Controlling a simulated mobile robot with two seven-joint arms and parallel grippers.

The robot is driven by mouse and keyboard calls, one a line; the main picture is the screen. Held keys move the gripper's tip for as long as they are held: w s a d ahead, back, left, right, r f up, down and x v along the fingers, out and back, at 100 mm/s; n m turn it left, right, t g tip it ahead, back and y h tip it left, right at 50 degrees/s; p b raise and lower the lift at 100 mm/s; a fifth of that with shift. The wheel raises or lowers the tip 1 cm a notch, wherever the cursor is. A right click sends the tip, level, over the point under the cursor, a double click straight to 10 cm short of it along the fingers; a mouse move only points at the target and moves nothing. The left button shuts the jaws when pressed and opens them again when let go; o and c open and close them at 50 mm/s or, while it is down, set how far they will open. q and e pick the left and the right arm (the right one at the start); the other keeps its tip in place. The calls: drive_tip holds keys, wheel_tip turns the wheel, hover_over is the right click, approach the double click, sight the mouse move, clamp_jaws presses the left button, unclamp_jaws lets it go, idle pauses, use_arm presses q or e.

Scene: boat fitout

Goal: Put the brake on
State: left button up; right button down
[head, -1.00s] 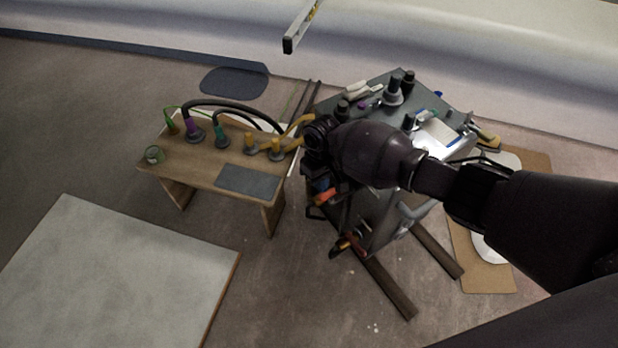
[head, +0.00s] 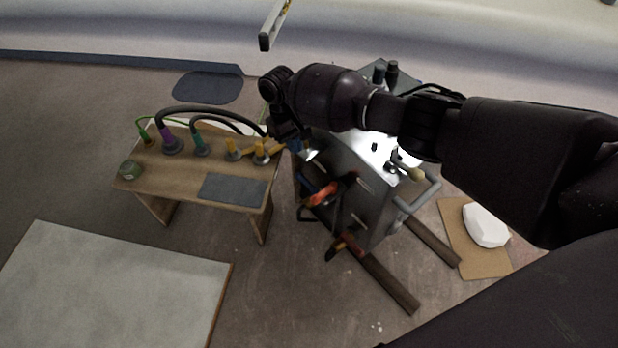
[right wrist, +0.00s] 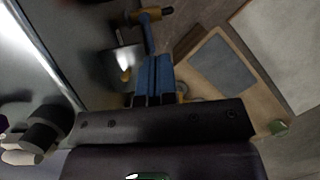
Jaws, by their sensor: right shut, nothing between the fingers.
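The brake is not something I can pick out for sure. The grey metal cabinet (head: 360,190) stands on dark beams at the centre of the head view. A short lever with a cream handle (head: 408,172) sits on its right part. My right gripper (head: 296,147), with blue fingertips, is shut and empty at the cabinet's left upper edge. In the right wrist view the closed blue fingers (right wrist: 152,82) point along the cabinet's side, near a small pale metal plate (right wrist: 124,60). Whether they touch it I cannot tell. My left gripper is out of view.
A wooden bench (head: 180,180) with cables, connectors and a grey mat (head: 232,189) stands close left of the gripper. Orange-handled tools (head: 322,194) hang on the cabinet's side. A pale board (head: 110,285) lies front left. Open floor lies between the board and the cabinet.

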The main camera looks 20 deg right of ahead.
sight(324, 194)
use_arm(q)
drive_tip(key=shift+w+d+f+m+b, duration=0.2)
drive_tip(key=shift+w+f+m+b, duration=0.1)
drive_tip(key=shift+b, duration=0.95)
use_arm(e)
drive_tip(key=s+d+f, duration=0.2)
drive_tip(key=s+f, duration=0.4)
drive_tip(key=f, duration=0.4)
drive_tip(key=shift+s+f, duration=0.15)
drive_tip(key=shift+s, duration=0.15)
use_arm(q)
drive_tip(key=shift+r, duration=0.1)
